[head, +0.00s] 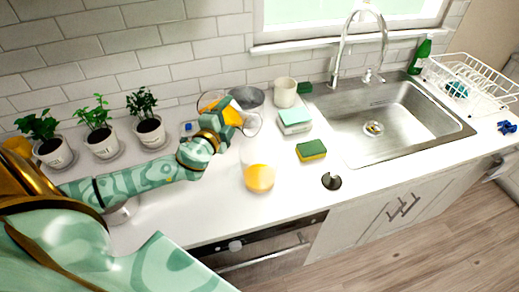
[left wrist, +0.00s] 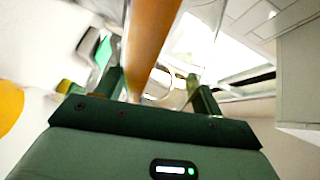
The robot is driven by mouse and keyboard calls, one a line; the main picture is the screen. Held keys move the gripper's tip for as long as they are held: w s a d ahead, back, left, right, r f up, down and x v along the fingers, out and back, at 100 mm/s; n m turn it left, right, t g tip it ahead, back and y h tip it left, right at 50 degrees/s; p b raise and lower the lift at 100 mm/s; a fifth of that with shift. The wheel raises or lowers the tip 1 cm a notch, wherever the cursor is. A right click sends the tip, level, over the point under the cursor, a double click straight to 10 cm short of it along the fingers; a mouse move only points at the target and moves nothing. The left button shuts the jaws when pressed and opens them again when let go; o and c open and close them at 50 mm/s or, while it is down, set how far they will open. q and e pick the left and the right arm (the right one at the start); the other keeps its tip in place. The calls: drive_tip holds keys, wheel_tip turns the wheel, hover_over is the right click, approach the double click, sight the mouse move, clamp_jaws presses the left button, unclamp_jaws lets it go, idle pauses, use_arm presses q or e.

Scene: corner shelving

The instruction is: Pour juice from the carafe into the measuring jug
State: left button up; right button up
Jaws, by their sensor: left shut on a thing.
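My left gripper (head: 229,116) is shut on the glass carafe (head: 209,100), which holds orange juice. The carafe is raised above the counter and tilted, with its clear end toward the right. In the left wrist view the carafe (left wrist: 150,40) runs between the two green fingers (left wrist: 155,92). The clear measuring jug (head: 259,172) stands upright on the counter, below and to the right of the gripper, with orange juice in its lower part. I cannot make out a stream between them. My right gripper is not in view.
A grey metal bucket (head: 247,98) and a cream cup (head: 285,92) stand behind. Potted plants (head: 100,135) line the left wall. Counter in front of the jug is clear.

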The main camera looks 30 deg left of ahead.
use_arm(q)
drive_tip(key=shift+d+r, duration=0.15)
drive_tip(key=shift+r, duration=0.15)
